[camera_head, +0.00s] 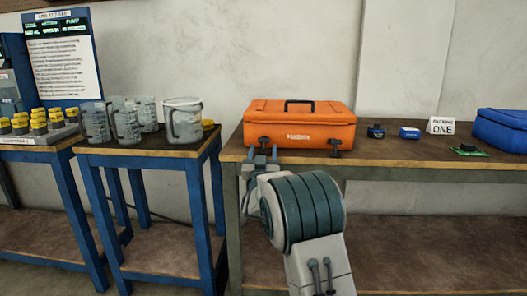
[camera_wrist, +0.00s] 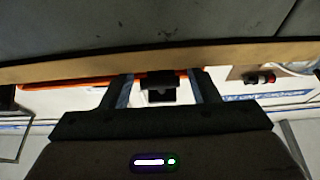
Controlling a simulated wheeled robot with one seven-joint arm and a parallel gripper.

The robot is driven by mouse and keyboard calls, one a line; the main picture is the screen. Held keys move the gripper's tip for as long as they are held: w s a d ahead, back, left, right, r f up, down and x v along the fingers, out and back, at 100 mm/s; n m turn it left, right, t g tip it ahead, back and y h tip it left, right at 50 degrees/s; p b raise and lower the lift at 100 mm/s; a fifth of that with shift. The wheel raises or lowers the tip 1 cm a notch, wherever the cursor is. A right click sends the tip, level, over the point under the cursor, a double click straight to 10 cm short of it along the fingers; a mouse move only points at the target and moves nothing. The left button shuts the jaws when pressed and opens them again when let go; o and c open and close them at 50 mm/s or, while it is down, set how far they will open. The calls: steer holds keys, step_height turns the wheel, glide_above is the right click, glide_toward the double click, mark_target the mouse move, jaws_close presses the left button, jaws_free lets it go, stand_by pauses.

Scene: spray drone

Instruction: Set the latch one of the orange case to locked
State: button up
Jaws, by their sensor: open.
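The orange case (camera_head: 300,128) stands shut on the right-hand table, its black handle on top. Two dark latches are on its front: a left latch (camera_head: 264,142) and a right latch (camera_head: 335,146). I cannot tell from their look whether either is locked. My gripper (camera_head: 262,155) is just in front of the case's left latch, at the table's front edge. In the wrist view my gripper (camera_wrist: 162,90) is open, with a dark latch-like piece (camera_wrist: 160,86) between its fingertips. Only a thin orange strip of the case (camera_wrist: 65,85) shows there.
The table's front edge (camera_head: 430,164) runs close by my gripper. Right of the case are small dark and blue items, a "Packing One" sign (camera_head: 441,125), a green board (camera_head: 468,150) and a blue case (camera_head: 503,128). Clear jugs (camera_head: 184,122) stand on the left table.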

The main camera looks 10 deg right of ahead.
steer(key=shift+x, duration=0.9)
jaws_close()
steer(key=shift+a+r, duration=0.15)
